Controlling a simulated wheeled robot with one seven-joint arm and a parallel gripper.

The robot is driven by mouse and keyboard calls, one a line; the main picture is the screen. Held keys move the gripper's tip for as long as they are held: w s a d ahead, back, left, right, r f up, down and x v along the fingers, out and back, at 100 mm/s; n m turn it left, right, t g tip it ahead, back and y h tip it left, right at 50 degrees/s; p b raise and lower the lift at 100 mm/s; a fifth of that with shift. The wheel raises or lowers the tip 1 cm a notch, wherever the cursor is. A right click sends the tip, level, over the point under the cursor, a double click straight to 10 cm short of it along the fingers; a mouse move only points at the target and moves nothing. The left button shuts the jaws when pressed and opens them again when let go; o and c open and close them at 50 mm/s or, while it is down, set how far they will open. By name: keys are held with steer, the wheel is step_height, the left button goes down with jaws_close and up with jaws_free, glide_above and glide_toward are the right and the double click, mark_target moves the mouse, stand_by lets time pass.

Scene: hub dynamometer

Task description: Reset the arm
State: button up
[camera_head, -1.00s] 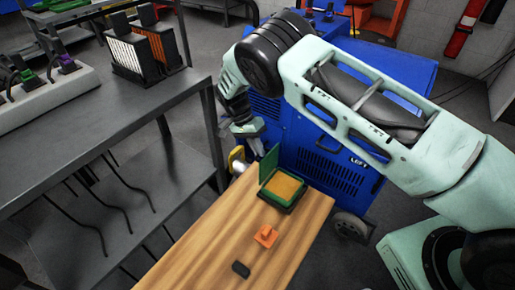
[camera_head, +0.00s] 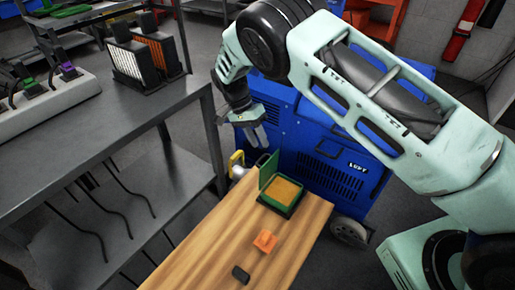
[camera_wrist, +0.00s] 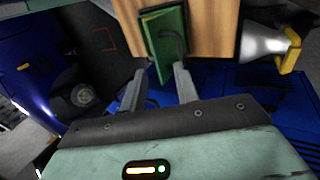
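My gripper (camera_head: 256,135) hangs in the air above and just beyond the far end of the wooden bench. In the wrist view its two fingers (camera_wrist: 160,92) stand apart with nothing between them, so it is open and empty. My arm reaches in from the right and bends down at the upper middle. A green open box (camera_head: 281,192) with a tan inside sits on the far end of the bench; its raised lid also shows in the wrist view (camera_wrist: 163,42), just beyond the fingertips.
On the wooden bench (camera_head: 205,262) lie an orange block (camera_head: 265,240) and a small black piece (camera_head: 241,274). A blue machine (camera_head: 325,160) stands behind the bench. A grey metal table (camera_head: 100,125) at the left carries a white power strip (camera_head: 45,98) and two finned units (camera_head: 140,55).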

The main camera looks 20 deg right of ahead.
steer(key=shift+r, duration=1.15)
steer(key=s+a+r+n+t+y, duration=0.1)
steer(key=s+a+r+n+y, duration=0.2)
steer(key=s+r, duration=0.45)
steer(key=s+a+r+n+t+y, duration=0.1)
steer(key=s+a+r+n, duration=0.2)
steer(key=s+r+n, duration=0.35)
steer(key=s+d+r+n+t, duration=0.15)
steer(key=s+n, duration=0.25)
steer(key=s, duration=0.6)
steer(key=s+d+r+n+t, duration=0.1)
steer(key=s+d+r+n, duration=0.2)
steer(key=s, duration=0.7)
step_height(320, 180, up, 16)
steer(key=n+p, duration=0.1)
steer(key=p, duration=1.6)
steer(key=shift+s+a+r, duration=0.15)
steer(key=shift+r, duration=0.05)
